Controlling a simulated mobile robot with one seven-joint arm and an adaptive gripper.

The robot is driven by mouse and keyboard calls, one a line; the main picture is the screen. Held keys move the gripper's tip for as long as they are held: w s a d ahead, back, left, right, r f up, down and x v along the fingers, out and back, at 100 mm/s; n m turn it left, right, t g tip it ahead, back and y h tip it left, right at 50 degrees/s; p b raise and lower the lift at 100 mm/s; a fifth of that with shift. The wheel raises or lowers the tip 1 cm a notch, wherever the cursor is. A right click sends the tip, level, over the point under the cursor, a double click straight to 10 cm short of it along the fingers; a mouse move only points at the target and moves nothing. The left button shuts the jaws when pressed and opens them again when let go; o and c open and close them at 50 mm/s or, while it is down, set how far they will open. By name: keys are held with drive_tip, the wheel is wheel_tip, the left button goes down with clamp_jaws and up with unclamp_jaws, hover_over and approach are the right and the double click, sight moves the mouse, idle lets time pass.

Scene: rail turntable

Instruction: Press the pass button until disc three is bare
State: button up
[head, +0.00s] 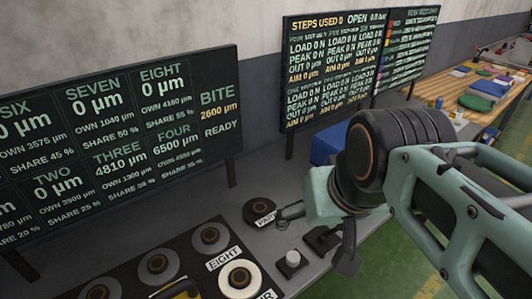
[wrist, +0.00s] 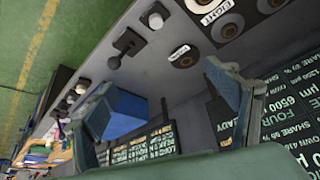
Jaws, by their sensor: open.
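The pass button (head: 262,211) is a dark round puck with a tan centre on the grey bench, its label partly covered by a finger in the head view. The left board (head: 118,150) reads THREE 4810 µm, FOUR 6500 µm, SEVEN and EIGHT 0 µm, BITE 2600 µm, READY. Disc three itself cannot be picked out; the lower discs are cut off by the frame.
Disc eight (head: 211,238) and a white-ringed disc (head: 240,277) sit on a black panel. A pale knob (head: 292,262) and a dark lever base (head: 322,239) stand near my gripper. A blue box (head: 327,147) and a second board (head: 338,66) are behind.

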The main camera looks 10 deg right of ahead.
clamp_jaws()
idle(0.4)
idle(1.2)
